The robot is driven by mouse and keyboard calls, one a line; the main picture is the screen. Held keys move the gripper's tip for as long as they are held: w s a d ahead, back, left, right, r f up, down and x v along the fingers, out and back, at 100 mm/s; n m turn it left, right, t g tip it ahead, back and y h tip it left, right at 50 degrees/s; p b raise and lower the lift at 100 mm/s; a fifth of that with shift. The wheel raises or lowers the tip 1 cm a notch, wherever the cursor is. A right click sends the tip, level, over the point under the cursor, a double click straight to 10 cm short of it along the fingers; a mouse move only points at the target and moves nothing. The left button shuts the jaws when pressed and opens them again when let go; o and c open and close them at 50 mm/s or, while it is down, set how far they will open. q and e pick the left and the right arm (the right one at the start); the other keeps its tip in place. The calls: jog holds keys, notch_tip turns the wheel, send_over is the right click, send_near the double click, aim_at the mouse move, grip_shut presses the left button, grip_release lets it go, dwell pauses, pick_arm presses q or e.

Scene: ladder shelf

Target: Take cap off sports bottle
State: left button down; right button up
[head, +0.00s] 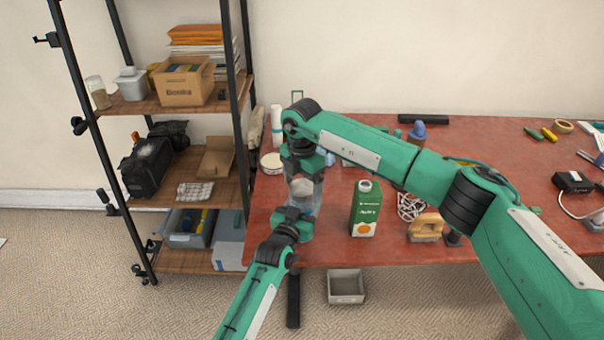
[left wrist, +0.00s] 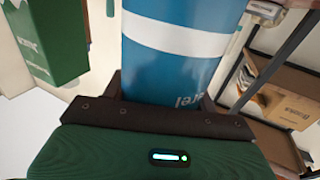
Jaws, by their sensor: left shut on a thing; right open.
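The sports bottle (left wrist: 180,50) fills the middle of the left wrist view as a blue cylinder with a white band. My left gripper (left wrist: 165,100) is shut on it, with a dark finger on each side. In the head view, the left gripper (head: 298,212) is at the table's left front, and a pale, rounded bottle part (head: 303,188) shows just above it. My right gripper (head: 304,172) is open, pointing down right above that part. Whether its fingers touch the cap I cannot tell; the cap is mostly hidden by the right gripper.
A green juice carton (head: 365,210) stands just right of the bottle; it also shows in the left wrist view (left wrist: 50,40). A wooden-handled brush (head: 426,228) and white cord (head: 410,207) lie further right. A ladder shelf (head: 240,150) stands close on the left. A grey bin (head: 346,286) is on the floor.

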jog(key=shift+f, duration=0.15)
jog(key=shift+c, duration=0.4)
jog(key=c, duration=0.9)
